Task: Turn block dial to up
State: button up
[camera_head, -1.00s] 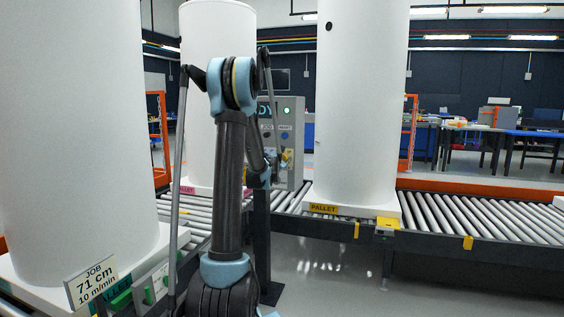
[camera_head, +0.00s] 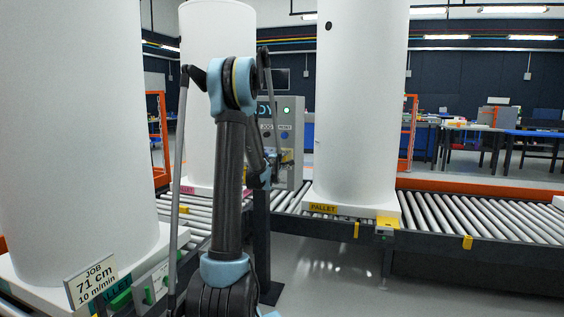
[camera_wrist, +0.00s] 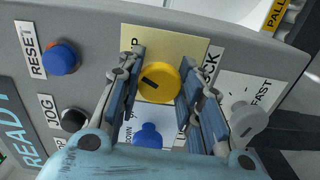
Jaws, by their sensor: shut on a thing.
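The yellow block dial (camera_wrist: 158,81) sits on a pale yellow plate (camera_wrist: 185,45) on the grey control panel. It has a short black mark on its face, left of centre in the wrist view. My gripper (camera_wrist: 160,90) has its two blue-padded fingers on either side of the dial and is shut on it. The fingers partly hide the plate and its lettering. In the head view my gripper (camera_head: 286,158) is small and in front of the panel (camera_head: 290,125), and the dial cannot be made out clearly.
Near the dial are a blue button (camera_wrist: 148,135), a blue reset knob (camera_wrist: 60,58), a black jog knob (camera_wrist: 74,120) and a grey-white knob (camera_wrist: 247,119). Large white tanks (camera_head: 360,100) stand on pallets on roller conveyors (camera_head: 470,215) around the panel.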

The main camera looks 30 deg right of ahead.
jog(key=shift+s+a+f+m, duration=0.1)
jog(key=shift+f+m, duration=0.05)
jog(key=shift+m, duration=0.95)
jog(key=o, duration=1.1)
jog(key=v, duration=1.1)
jog(key=shift+s+a, duration=0.2)
jog(key=shift+a, duration=0.15)
